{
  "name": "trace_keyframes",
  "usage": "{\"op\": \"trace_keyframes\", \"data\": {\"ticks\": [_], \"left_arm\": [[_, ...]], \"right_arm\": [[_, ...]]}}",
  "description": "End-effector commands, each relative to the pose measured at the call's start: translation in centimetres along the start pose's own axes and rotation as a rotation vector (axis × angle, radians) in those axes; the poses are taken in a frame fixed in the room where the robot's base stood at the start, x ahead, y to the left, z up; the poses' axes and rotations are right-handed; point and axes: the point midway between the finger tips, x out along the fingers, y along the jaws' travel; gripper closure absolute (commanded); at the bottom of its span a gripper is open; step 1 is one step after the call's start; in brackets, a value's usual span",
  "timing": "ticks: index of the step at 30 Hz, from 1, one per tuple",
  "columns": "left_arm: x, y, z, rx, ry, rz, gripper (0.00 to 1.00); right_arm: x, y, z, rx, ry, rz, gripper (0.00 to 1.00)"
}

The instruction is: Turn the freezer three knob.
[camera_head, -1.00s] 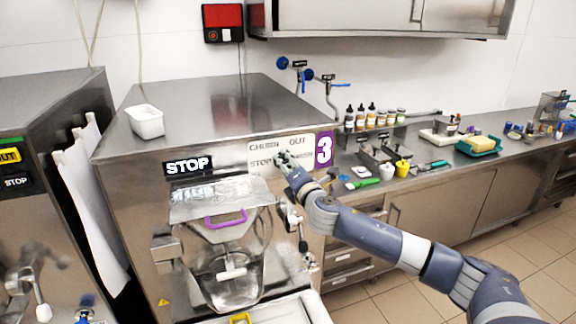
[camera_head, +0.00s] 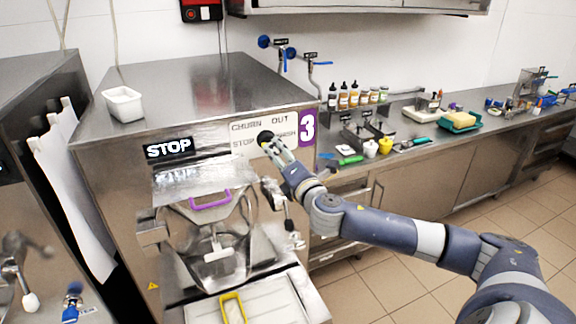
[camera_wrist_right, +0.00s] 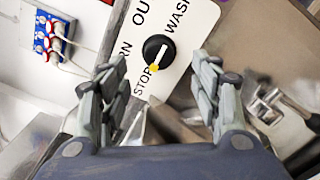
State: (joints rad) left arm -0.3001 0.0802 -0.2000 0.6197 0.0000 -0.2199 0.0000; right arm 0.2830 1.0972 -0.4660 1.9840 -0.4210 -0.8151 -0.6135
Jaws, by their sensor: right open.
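Freezer three (camera_head: 110,180) is the steel machine with a purple "3" label and a black STOP display on its front. Its black knob (camera_head: 265,137) sits on a white panel (camera_head: 245,128) marked CHURN, OUT, STOP and WASH. In the right wrist view the round knob (camera_wrist_right: 158,50) has a white pointer line and a yellow dot near the STOP side. My right gripper (camera_head: 275,147) is close to the panel, just in front of the knob. In the wrist view its open fingers (camera_wrist_right: 158,88) stand left and right below the knob, not touching it. My left gripper is not in view.
A clear hopper with a purple handle (camera_head: 210,200) and a metal spout lever (camera_head: 280,205) are below the panel. A white tub (camera_head: 123,104) stands on the freezer's top. The counter (camera_head: 480,150) at right holds bottles, cups and tools.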

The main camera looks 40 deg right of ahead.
Motion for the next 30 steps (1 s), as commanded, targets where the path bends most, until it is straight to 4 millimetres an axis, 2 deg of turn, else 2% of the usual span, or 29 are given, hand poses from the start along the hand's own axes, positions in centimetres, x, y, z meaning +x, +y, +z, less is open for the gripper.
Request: {"op": "trace_keyframes", "data": {"ticks": [3, 10, 30], "left_arm": [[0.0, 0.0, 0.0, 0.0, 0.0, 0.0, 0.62], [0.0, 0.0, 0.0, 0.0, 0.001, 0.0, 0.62], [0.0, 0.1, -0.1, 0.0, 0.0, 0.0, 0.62]], "right_arm": [[-1.9, 0.0, -0.1, -0.003, 0.003, 0.0, 0.42], [-3.9, -0.1, -0.1, -0.003, 0.001, -0.001, 0.42], [-4.4, 0.0, 0.0, 0.0, 0.001, 0.0, 0.42]]}}
